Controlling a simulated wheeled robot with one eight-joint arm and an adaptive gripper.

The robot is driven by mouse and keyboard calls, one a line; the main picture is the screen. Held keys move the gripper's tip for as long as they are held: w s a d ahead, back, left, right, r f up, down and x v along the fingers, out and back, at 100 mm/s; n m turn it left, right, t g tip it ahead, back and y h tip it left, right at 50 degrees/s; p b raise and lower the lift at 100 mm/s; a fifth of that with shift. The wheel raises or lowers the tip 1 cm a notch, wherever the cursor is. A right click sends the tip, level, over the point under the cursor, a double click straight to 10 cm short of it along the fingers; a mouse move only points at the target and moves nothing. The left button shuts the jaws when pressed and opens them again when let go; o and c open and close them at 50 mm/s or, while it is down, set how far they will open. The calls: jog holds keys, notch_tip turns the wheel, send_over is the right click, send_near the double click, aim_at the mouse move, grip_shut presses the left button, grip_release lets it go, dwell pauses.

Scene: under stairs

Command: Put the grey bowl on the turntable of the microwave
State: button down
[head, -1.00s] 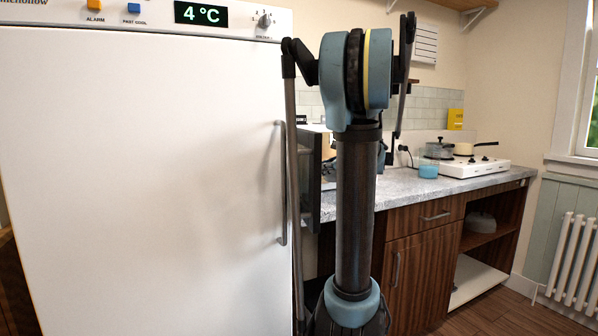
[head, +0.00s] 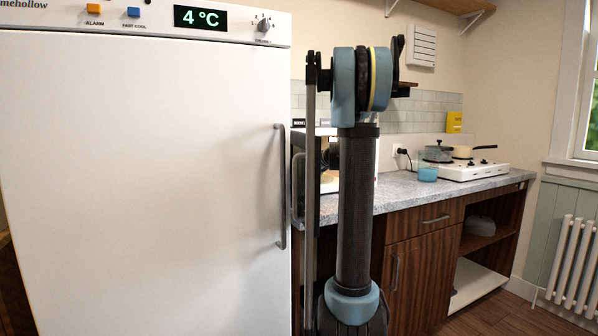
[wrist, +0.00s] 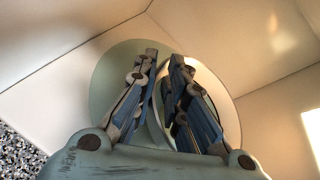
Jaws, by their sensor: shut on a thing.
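The wrist view shows my gripper (wrist: 160,100) shut on a thin curved rim, which I take to be the grey bowl (wrist: 222,105); my fingers hide much of it. A pale green disc, apparently the turntable (wrist: 112,78), shows behind the fingers at left. Whether the bowl touches it I cannot tell. Cream walls of the microwave (wrist: 70,85) surround my gripper. In the head view the microwave (head: 330,182) stands on the counter, mostly behind my arm, with its door (head: 298,175) open beside the fridge. My gripper and the bowl are hidden there.
A white fridge (head: 140,170) stands close at left. Speckled counter (wrist: 18,155) shows lower left in the wrist view.

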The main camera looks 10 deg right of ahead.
jog(key=shift+w+a, duration=0.5)
jog(key=shift+w, duration=0.3)
jog(key=shift+f, duration=0.3)
jog(key=shift+s, duration=0.1)
jog(key=c, duration=1.6)
grip_release()
jog(key=shift+o, duration=0.2)
jog(key=shift+d, duration=0.1)
jog(key=v, duration=1.2)
